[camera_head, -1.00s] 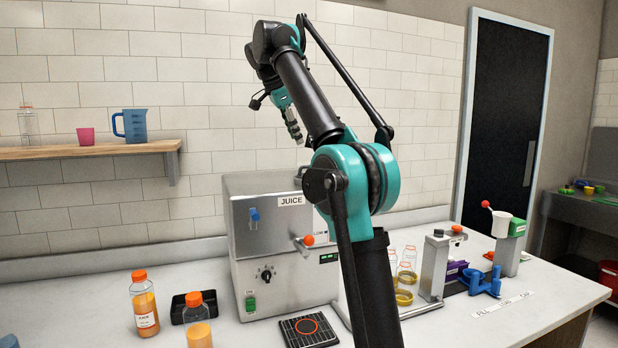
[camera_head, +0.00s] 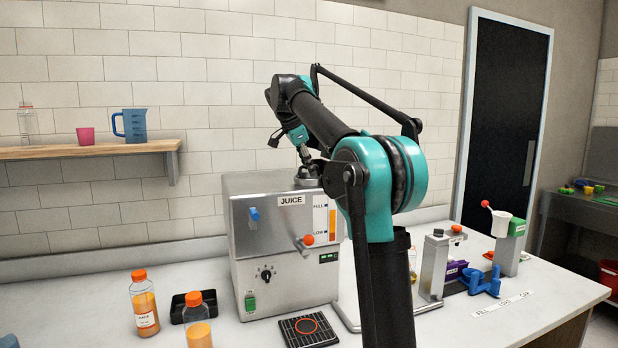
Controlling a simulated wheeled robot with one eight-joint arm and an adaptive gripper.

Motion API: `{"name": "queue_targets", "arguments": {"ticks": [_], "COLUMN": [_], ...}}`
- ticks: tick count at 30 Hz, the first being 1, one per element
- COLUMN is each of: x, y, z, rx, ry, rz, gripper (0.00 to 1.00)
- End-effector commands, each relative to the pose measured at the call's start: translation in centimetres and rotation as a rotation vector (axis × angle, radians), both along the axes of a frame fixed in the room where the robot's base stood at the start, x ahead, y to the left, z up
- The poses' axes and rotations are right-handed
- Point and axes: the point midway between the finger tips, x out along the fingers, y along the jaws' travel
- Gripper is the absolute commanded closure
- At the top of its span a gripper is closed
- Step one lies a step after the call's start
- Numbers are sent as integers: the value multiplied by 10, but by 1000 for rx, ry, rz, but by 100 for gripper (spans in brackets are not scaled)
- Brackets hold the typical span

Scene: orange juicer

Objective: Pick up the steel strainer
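My gripper (camera_head: 304,158) is at the top of the juicer (camera_head: 285,250), pointing down over its upper right edge. It is small here and partly behind my arm, so I cannot tell whether its fingers are open or shut. A small grey metallic piece (camera_head: 308,179) shows at the gripper's tip, on or just above the juicer's top. It may be the steel strainer, but I cannot tell for sure, nor whether the gripper touches or holds it. No other strainer is clearly visible.
Two juice bottles (camera_head: 144,303) (camera_head: 198,322), a black tray (camera_head: 193,304) and a drip grate (camera_head: 308,329) are left and front of the juicer. A capping stand (camera_head: 434,265) and blue part (camera_head: 484,281) are right. A wooden shelf (camera_head: 80,151) is upper left.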

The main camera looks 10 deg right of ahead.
Motion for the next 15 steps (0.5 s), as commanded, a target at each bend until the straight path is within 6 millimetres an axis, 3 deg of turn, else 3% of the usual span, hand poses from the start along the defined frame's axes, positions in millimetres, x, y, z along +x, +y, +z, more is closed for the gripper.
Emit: {"name": "queue_targets", "arguments": {"ticks": [10,15], "x": [3,3], "y": [-3,-3], "z": [-9,-8], "rx": [0,0], "ry": [-1,-1], "rz": [1,0], "gripper": [66,86]}}
